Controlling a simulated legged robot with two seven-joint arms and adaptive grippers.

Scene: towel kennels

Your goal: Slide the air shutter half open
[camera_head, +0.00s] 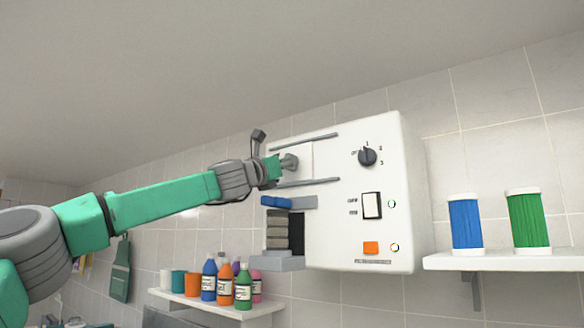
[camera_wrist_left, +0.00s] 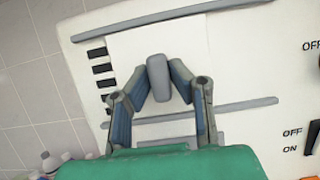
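The air shutter (camera_wrist_left: 130,49) is a white plate between two grey rails on the front of a white wall unit (camera_head: 345,225). Its grey upright handle (camera_wrist_left: 157,72) stands out from the plate. Several dark vent slots (camera_wrist_left: 101,69) show uncovered left of the plate in the left wrist view. My left gripper (camera_wrist_left: 159,84) has a finger on each side of the handle, with the tips seemingly against it. In the head view my left gripper (camera_head: 282,165) is at the unit's upper left and partly hides the shutter. My right gripper is not in view.
A blue-topped holder with grey blocks (camera_head: 277,230) sits below my gripper. Bottles stand on a left shelf (camera_head: 200,301); blue and green rolls stand on a right shelf (camera_head: 500,259).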

